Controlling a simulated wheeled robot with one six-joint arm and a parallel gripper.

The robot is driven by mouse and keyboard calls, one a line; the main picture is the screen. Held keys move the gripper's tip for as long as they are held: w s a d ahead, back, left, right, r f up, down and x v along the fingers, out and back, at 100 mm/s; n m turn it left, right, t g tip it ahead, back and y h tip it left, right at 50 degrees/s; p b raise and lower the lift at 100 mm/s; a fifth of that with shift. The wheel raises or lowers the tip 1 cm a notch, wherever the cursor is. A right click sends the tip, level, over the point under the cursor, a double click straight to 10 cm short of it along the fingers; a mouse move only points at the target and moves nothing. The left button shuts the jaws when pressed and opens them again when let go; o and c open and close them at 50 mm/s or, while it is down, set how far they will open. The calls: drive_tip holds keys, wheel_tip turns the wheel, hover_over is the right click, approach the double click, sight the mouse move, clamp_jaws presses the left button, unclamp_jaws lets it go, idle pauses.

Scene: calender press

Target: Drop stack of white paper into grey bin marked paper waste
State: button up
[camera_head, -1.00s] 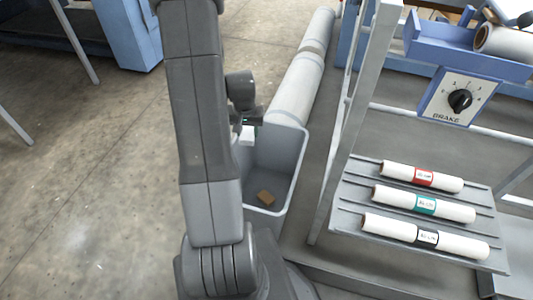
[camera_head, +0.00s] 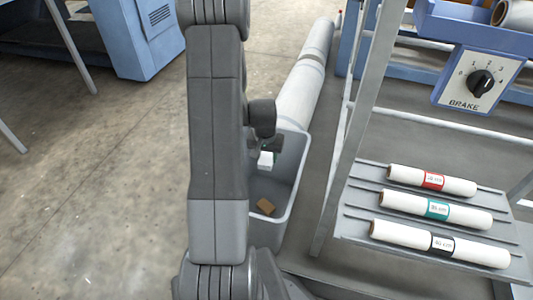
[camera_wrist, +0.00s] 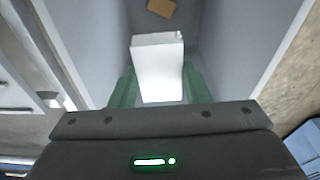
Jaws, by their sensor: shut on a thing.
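The stack of white paper (camera_wrist: 158,68) is between the green fingers of my gripper (camera_wrist: 158,88) in the wrist view. My gripper is shut on it and holds it over the grey bin (camera_wrist: 230,45). In the head view, the paper (camera_head: 266,159) shows as a small white block below my gripper (camera_head: 268,150), inside the outline of the bin (camera_head: 290,195). My arm hides the bin's left part. No marking on the bin can be read from here.
A small brown block (camera_head: 266,206) lies on the bin floor. Behind the bin lies a long pale roll (camera_head: 305,75). To the right, a rack (camera_head: 345,225) holds three white rolls with coloured bands, under a brake dial (camera_head: 481,83). Open floor is at left.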

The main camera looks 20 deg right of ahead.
sight(265, 162)
drive_tip(key=shift+f, duration=0.8)
drive_tip(key=o, duration=1)
drive_tip(key=shift+o, duration=0.2)
drive_tip(key=shift+r, duration=0.1)
wheel_tip(265, 162, up, 14)
drive_tip(key=s+a+p, duration=0.1)
drive_tip(key=p, duration=0.1)
drive_tip(key=shift+s+f+p, duration=0.2)
drive_tip(key=shift+s+p, duration=0.15)
drive_tip(key=shift+p, duration=0.05)
